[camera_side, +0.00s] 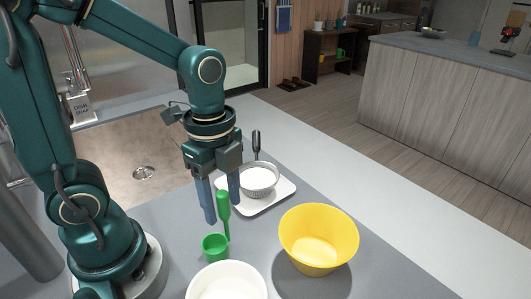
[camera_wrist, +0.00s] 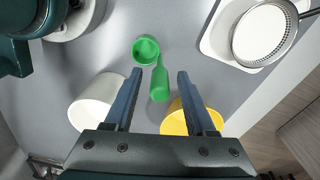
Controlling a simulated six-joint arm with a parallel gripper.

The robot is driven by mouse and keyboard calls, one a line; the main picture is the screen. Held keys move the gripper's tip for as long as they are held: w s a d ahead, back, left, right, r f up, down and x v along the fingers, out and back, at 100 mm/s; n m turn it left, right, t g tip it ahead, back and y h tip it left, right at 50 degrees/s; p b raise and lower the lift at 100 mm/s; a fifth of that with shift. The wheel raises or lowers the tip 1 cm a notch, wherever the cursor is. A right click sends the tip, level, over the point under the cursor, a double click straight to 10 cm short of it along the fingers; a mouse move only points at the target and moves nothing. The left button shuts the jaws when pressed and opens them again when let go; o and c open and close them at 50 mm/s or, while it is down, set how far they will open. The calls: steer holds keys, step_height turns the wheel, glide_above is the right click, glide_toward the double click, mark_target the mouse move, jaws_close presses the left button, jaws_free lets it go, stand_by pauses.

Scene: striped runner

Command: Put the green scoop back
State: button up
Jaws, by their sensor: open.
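The green scoop (camera_side: 216,246) stands on the grey counter, its cup at the bottom and its handle rising at the back. In the wrist view the scoop (camera_wrist: 146,49) lies ahead of my fingers, with the handle end between the fingertip lines. My gripper (camera_side: 221,207) is open and empty, with its two blue fingers pointing down near the scoop's handle. In the wrist view my gripper (camera_wrist: 158,75) has a finger on each side of the handle, apart from it. Whether the fingertips are level with the handle I cannot tell.
A yellow bowl (camera_side: 318,238) stands to the right and a white bowl (camera_side: 228,281) in front. Behind is a white tray (camera_side: 283,190) bearing a sieve-like round pan (camera_side: 259,181) with white contents and a dark upright handle. A sink (camera_side: 143,173) lies at the left.

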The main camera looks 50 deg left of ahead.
step_height(320, 180, up, 10)
steer(key=shift+a+r, duration=0.15)
steer(key=shift+r, duration=0.75)
steer(key=n, duration=0.1)
steer(key=n+t, duration=0.1)
steer(key=n, duration=0.1)
steer(key=shift+s+f, duration=0.4)
steer(key=f+n+t, duration=0.1)
steer(key=n, duration=0.3)
steer(key=s+f+n+t, duration=0.1)
steer(key=f+n+t, duration=0.1)
steer(key=n, duration=0.2)
steer(key=f+n+t, duration=0.1)
steer(key=n, duration=0.3)
steer(key=shift+s+f+t, duration=0.25)
steer(key=shift+s+t, duration=0.05)
